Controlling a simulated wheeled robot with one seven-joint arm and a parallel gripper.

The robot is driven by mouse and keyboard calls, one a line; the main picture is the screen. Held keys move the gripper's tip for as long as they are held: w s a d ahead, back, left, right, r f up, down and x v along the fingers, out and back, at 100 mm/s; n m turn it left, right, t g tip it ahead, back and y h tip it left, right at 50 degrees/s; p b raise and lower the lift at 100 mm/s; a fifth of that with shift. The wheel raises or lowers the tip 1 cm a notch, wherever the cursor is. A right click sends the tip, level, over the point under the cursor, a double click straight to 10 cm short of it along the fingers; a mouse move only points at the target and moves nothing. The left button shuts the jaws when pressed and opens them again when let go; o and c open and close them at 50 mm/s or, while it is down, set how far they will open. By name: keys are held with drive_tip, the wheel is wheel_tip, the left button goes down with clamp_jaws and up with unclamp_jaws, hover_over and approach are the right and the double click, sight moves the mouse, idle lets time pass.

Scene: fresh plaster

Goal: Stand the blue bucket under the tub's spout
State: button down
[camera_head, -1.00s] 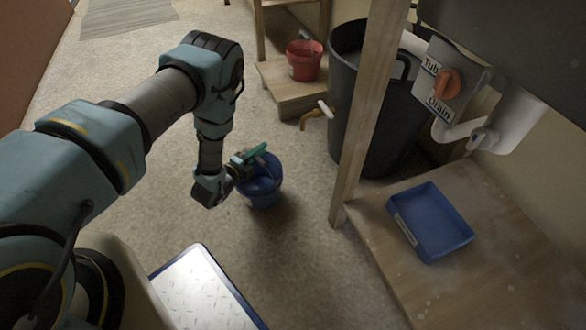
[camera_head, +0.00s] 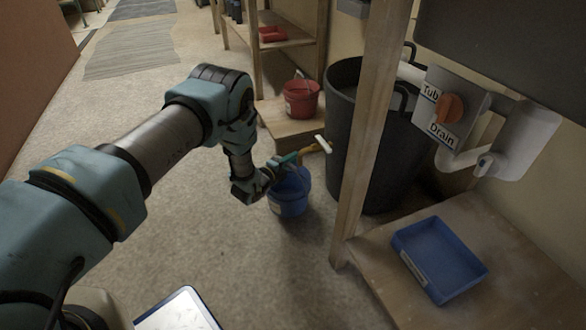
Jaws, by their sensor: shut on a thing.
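The blue bucket (camera_head: 289,194) is upright at the end of my arm, in the middle of the view. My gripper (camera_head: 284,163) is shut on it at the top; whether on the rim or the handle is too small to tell. I cannot tell whether its base touches the floor. The dark tub (camera_head: 389,140) stands to its right, behind a wooden post. The tub's spout (camera_head: 325,143), with a pale handle, shows just above and right of the bucket's rim. Part of the bucket's top is hidden by my gripper.
A red bucket (camera_head: 301,98) stands on a low wooden step (camera_head: 283,124) behind the spout. The wooden post (camera_head: 368,130) rises right of the bucket. A valve box marked Tub and Drain (camera_head: 452,108) and a blue tray (camera_head: 438,262) are at right. The floor at left is clear.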

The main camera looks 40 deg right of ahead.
drive_tip(key=shift+w+d+f+b, duration=0.1)
drive_tip(key=shift+d+f+b, duration=0.3)
drive_tip(key=shift+f, duration=0.45)
drive_tip(key=shift+d+f+b, duration=0.15)
drive_tip(key=shift+f+b, duration=0.45)
drive_tip(key=shift+f, duration=0.25)
drive_tip(key=shift+f, duration=0.15)
drive_tip(key=c, duration=0.8)
unclamp_jaws()
drive_tip(key=p+v, duration=0.4)
drive_tip(key=v, duration=0.8)
